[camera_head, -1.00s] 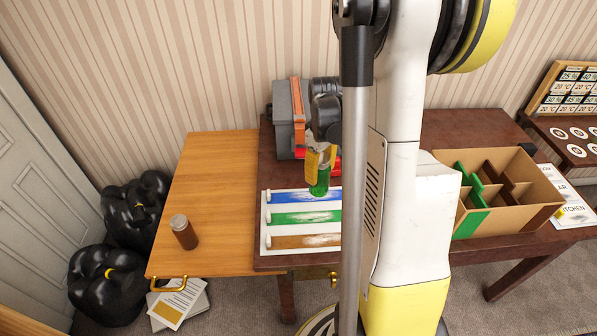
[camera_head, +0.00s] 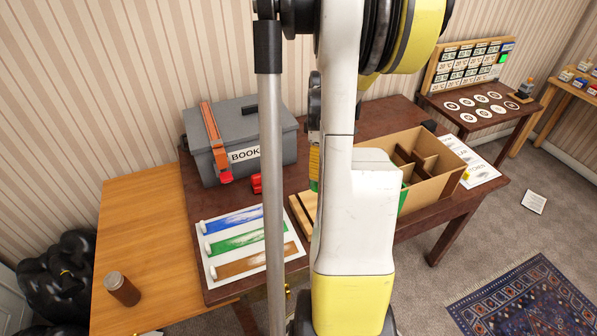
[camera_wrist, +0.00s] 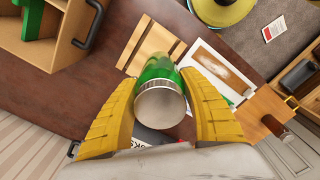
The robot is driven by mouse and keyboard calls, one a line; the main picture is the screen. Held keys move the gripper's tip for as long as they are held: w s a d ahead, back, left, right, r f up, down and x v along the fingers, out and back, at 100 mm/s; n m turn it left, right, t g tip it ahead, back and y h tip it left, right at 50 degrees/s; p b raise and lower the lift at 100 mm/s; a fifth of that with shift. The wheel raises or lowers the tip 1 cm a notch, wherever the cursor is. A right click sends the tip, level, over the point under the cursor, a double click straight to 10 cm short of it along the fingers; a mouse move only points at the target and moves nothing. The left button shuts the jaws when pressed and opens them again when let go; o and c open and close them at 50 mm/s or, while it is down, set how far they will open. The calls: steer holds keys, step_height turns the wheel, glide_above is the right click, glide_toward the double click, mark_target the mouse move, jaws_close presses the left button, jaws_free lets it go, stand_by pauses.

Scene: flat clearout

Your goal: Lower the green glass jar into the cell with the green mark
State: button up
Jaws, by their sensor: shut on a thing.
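The green glass jar (camera_wrist: 160,72) has a metal lid that faces the wrist camera. My gripper (camera_wrist: 158,82) is shut on it, one yellow finger on each side. In the head view my arm hides most of the gripper (camera_head: 314,158); only a sliver of the green jar (camera_head: 314,186) shows below it, left of the divided box. The open cardboard box (camera_head: 437,178) stands on the dark table, with brown dividers and a green panel (camera_head: 404,198) at its left side. My arm covers part of that side. In the wrist view the box (camera_wrist: 40,52) is at upper left, apart from the jar.
A wooden slatted piece (camera_head: 303,213) and a colour-striped board (camera_head: 225,262) lie left of my arm. A grey toolbox (camera_head: 265,135) stands behind them, near a red object (camera_head: 256,183). A brown jar (camera_head: 122,290) stands on the lighter table. A printed sheet (camera_head: 474,168) lies right of the box.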

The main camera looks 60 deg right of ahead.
steer(key=s+d+r, duration=0.1)
steer(key=s+d, duration=1.6)
steer(key=d, duration=0.1)
steer(key=shift+s+d, duration=0.3)
steer(key=shift+s, duration=0.1)
step_height(320, 180, down, 15)
steer(key=b, duration=1)
steer(key=shift+r, duration=0.2)
stand_by(0.9)
steer(key=shift+f+b, duration=1.55)
steer(key=shift+f, duration=0.35)
stand_by(1.2)
